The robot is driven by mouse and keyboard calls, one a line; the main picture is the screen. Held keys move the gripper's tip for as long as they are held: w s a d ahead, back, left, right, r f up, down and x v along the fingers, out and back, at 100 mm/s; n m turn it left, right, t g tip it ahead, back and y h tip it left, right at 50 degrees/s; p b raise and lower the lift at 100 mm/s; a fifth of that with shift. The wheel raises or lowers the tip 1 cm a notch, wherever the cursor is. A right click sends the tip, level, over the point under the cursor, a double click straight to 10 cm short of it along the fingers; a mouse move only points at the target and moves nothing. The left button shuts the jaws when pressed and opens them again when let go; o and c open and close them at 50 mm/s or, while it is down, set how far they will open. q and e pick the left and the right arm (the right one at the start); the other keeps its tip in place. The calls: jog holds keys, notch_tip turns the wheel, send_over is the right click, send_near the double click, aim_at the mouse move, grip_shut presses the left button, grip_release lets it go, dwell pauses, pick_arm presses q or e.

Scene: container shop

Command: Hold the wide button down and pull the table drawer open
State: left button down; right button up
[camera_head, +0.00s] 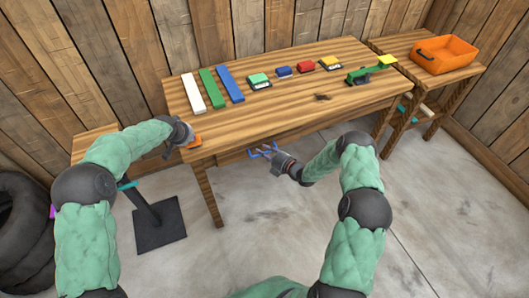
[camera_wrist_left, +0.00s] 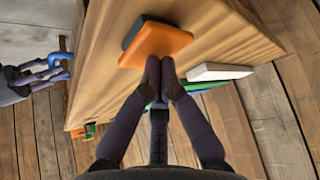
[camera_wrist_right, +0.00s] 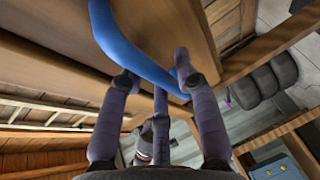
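The wide button is an orange slab (camera_head: 194,143) on the table's front left corner; in the left wrist view it is an orange plate (camera_wrist_left: 156,45) on a dark base. My left gripper (camera_head: 187,134) is shut, its fingertips (camera_wrist_left: 159,64) together at the plate's edge; whether they press it I cannot tell. The drawer's blue handle (camera_head: 262,150) shows below the table's front edge. My right gripper (camera_head: 274,157) is at it with fingers apart (camera_wrist_right: 155,72). The blue bar (camera_wrist_right: 133,50) crosses between and beyond them. The drawer front is mostly hidden; it looks closed.
An orange bin (camera_head: 445,54) stands on a side table at right.

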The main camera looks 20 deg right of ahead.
pick_arm(q)
jog(key=shift+s+f, duration=0.1)
jog(key=shift+f, duration=0.1)
pick_arm(e)
grip_shut()
jog(key=shift+s, duration=2.55)
jog(key=shift+o, duration=0.5)
grip_release()
